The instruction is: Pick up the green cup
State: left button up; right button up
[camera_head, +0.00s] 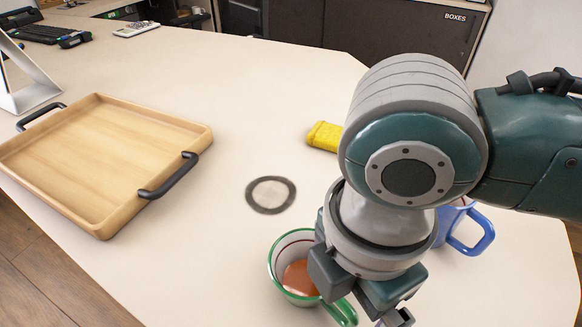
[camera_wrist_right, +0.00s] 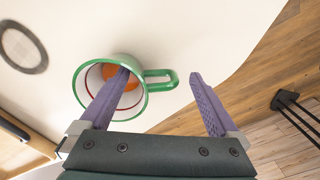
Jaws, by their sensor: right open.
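The green cup (camera_head: 277,262) is white with a green rim and green handle, and has something orange-brown inside. It stands on the pale table, partly hidden by my right gripper (camera_head: 362,300) in the head view. In the right wrist view the green cup (camera_wrist_right: 137,104) shows its open mouth, with the handle pointing right. My right gripper (camera_wrist_right: 160,74) is open there. Its left finger overlaps the cup's mouth and its right finger is past the handle's end, so the handle appears between them. Whether a finger touches the cup cannot be told. My left gripper is not in view.
A blue cup (camera_head: 480,236) stands right of my right wrist, partly hidden. A dark ring-shaped coaster (camera_head: 252,194) lies behind the green cup, and a yellow sponge-like block (camera_head: 324,137) further back. A wooden tray (camera_head: 112,205) with black handles is at left.

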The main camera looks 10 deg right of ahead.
jog(key=shift+f, duration=0.7)
grip_shut()
dwell(0.3)
